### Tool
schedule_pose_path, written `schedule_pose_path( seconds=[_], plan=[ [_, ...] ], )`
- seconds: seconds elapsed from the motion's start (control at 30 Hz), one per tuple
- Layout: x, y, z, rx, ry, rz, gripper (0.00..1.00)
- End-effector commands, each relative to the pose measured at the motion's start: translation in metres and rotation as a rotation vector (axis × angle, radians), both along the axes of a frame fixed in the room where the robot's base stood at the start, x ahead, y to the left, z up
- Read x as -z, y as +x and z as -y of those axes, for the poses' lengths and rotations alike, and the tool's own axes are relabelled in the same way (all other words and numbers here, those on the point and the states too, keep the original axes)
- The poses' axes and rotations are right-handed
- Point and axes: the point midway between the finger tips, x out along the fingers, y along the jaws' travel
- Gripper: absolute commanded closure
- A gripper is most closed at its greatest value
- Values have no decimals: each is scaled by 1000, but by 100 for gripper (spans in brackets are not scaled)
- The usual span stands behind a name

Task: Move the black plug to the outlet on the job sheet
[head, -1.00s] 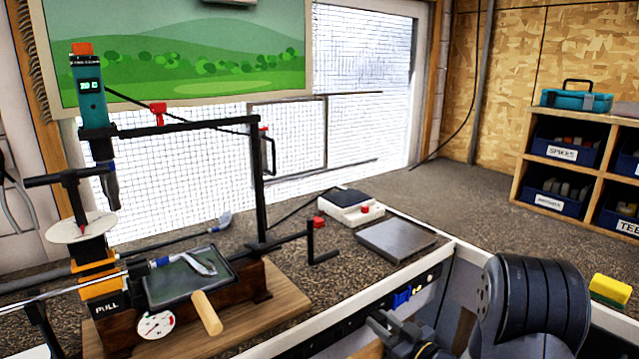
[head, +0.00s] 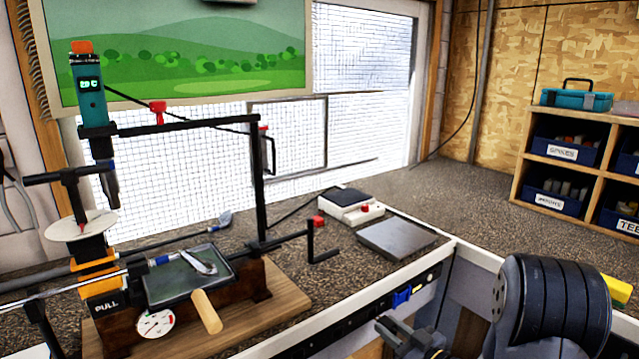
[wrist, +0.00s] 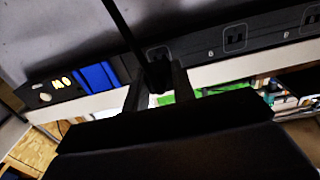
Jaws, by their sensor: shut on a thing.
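The black plug (wrist: 157,78) sits between the two fingers of my gripper (wrist: 157,88) in the wrist view, with its black cable (wrist: 122,28) running up and left. My gripper is shut on it. Behind the plug is the black outlet strip (wrist: 199,49), with an outlet (wrist: 236,38) to the right and another at the right edge. The plug and cable partly cover an outlet; I cannot tell whether they touch it. In the head view my gripper (head: 386,330) is in front of the strip (head: 368,318). I cannot make out a job sheet.
A blue switch (wrist: 96,76) and lit indicators are on the strip's left end. The bench holds a grey plate (head: 397,237), a white scale-like box (head: 349,206) and a regripping vise with a wooden-handled tray (head: 188,279). A shelf with blue bins (head: 565,149) stands at the right.

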Motion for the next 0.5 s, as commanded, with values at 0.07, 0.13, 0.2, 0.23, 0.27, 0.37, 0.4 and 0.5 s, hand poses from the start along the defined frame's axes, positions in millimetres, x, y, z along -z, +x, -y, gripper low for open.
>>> schedule_pose_path(
  seconds=[0.07, 0.13, 0.2, 0.23, 0.27, 0.37, 0.4, 0.5],
  plan=[
    [0, -3, 3, 2, 0, 0, 100],
    [0, -5, 4, 2, -1, 1, 100],
    [0, -7, 6, 1, -1, 1, 100],
    [0, -8, 7, 1, -1, 1, 100],
    [0, -9, 7, 1, -1, 1, 100],
    [0, -12, 10, 2, -1, 1, 100],
    [0, -14, 11, 2, 0, 1, 100],
    [0, -17, 13, 1, 0, 0, 100]
  ],
)
